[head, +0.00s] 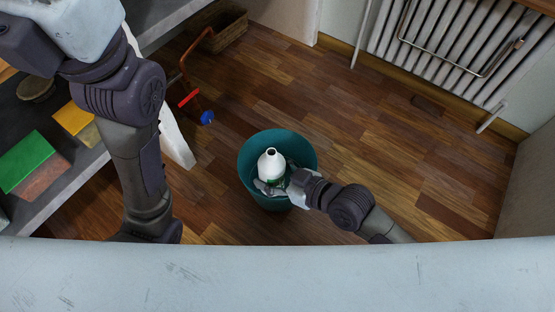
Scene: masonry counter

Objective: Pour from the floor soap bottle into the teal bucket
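The floor soap bottle (272,164) is white with a dark open mouth and a bit of green low on its side. It looks upright, mouth up, and shows within the outline of the teal bucket (246,158). I cannot tell how high it is above or inside the bucket. My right gripper (273,182) comes from the lower right, with its fingers around the bottle's lower body. The bucket stands on the wooden floor; its inside is largely hidden by the bottle and gripper. My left arm rises along the left side, and its gripper is out of view.
At left, a counter holds a green box (25,160) and a yellow box (72,118). A wicker basket (225,30) and a radiator (455,45) are at the back. Floor right of the bucket is clear.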

